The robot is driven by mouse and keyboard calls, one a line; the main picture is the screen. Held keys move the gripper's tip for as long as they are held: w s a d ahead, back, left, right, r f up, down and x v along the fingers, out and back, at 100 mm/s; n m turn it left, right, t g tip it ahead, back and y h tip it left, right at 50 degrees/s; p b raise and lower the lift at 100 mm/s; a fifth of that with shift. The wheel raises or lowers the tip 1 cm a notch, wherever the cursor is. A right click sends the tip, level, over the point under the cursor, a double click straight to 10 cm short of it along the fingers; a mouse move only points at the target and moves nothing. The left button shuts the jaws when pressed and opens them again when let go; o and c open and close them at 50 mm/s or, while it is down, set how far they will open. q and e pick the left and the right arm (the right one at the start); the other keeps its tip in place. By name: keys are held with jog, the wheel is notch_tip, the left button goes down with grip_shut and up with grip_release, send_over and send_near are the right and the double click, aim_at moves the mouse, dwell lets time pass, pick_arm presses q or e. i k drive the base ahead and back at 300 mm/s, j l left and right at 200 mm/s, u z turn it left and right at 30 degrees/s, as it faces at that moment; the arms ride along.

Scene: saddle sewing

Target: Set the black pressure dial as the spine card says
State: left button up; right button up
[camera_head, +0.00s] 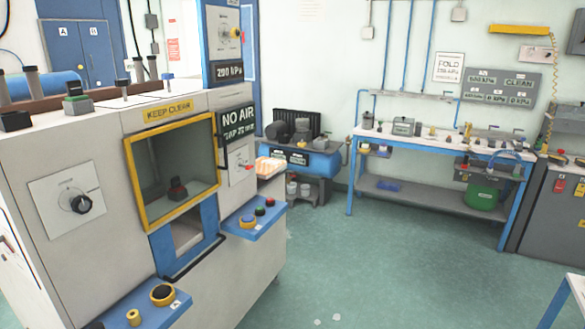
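A black dial (80,204) sits on a pale square plate on the left face of the large white machine (60,260). Its scale marks are too small to read. A second dial (225,33) with a yellow part is on the blue-framed column above, over a dark display (228,71) that seems to read 200 kPa. I see no card clearly marked as a spine card. Neither of my grippers is in view.
A yellow-framed window (131,168) marked KEEP CLEAR fronts the machine. Blue shelves with buttons (248,221) and a yellow ring control (162,294) jut out. A dark NO AIR sign (238,124) is beside the window. A workbench (430,143) stands behind open green floor (400,265).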

aim_at(122, 83)
jog(key=i+l+z, duration=0.3)
jog(key=i, duration=0.55)
jog(key=i+l+z, duration=0.1)
jog(key=i+z, duration=0.25)
jog(key=i, duration=0.5)
jog(key=i+u, duration=0.45)
jog(key=i+l+u, duration=0.2)
jog(key=u, duration=0.2)
jog(key=i+l+u, duration=0.6)
jog(key=u, duration=0.25)
jog(key=l, duration=0.1)
